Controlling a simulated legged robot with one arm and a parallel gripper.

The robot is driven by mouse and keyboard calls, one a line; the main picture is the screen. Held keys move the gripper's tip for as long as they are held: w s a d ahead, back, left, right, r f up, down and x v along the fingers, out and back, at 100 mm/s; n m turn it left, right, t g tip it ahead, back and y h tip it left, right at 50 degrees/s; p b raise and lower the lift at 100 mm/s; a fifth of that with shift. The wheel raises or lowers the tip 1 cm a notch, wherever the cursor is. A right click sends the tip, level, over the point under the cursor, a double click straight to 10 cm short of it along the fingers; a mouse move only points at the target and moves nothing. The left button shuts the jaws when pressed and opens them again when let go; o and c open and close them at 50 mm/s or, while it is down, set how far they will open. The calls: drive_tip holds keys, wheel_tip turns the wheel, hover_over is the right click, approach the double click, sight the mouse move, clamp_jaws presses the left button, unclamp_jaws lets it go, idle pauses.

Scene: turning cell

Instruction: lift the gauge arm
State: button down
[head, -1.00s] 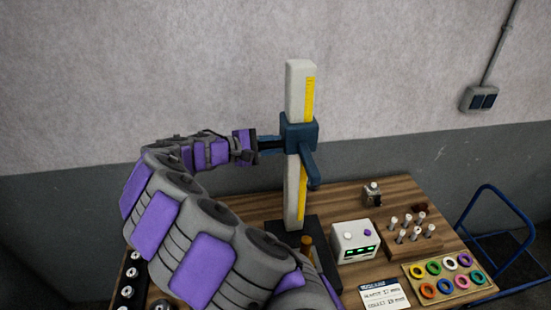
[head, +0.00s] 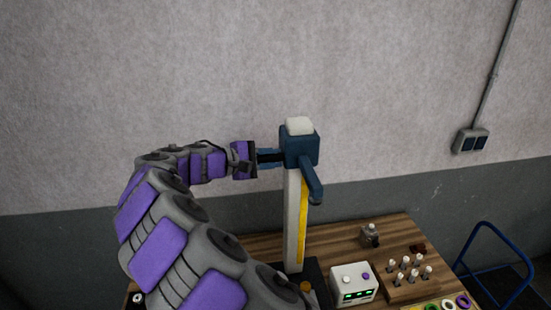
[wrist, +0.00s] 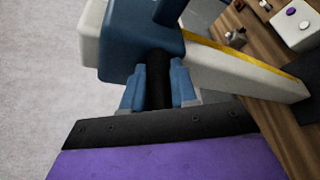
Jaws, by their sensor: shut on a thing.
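The gauge arm is a dark blue slider block (head: 299,147) with a short arm pointing down and to the front right. It sits near the top of a pale upright column (head: 293,225) with a yellow scale strip. Only the column's white top shows above it. My gripper (head: 273,157) reaches in from the left. In the wrist view my gripper (wrist: 159,85) is shut on a black handle (wrist: 160,75) that joins the block (wrist: 140,40). The column (wrist: 245,75) runs to the right there.
The wooden bench (head: 270,245) holds a white readout box (head: 353,284), a rack of white-topped pins (head: 408,268) and a small grey bottle (head: 371,236). A blue rail (head: 498,262) stands at right. The wall behind is bare around the column top.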

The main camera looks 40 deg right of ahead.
drive_tip(key=c, duration=1.4)
unclamp_jaws()
drive_tip(key=shift+w+a+r, duration=0.15)
drive_tip(key=shift+w+r, duration=0.05)
drive_tip(key=shift+r, duration=0.2)
drive_tip(key=o, duration=0.4)
drive_tip(key=shift+a+r, duration=0.1)
drive_tip(key=shift+a, duration=0.35)
drive_tip(key=shift+c, duration=0.2)
drive_tip(key=shift+o, duration=0.4)
drive_tip(key=shift+s+a, duration=0.1)
drive_tip(key=shift+a, duration=0.35)
drive_tip(key=shift+d, duration=0.25)
drive_tip(key=b+v, duration=0.1)
drive_tip(key=v, duration=1.6)
drive_tip(key=shift+f, duration=0.35)
drive_tip(key=shift+a, duration=0.1)
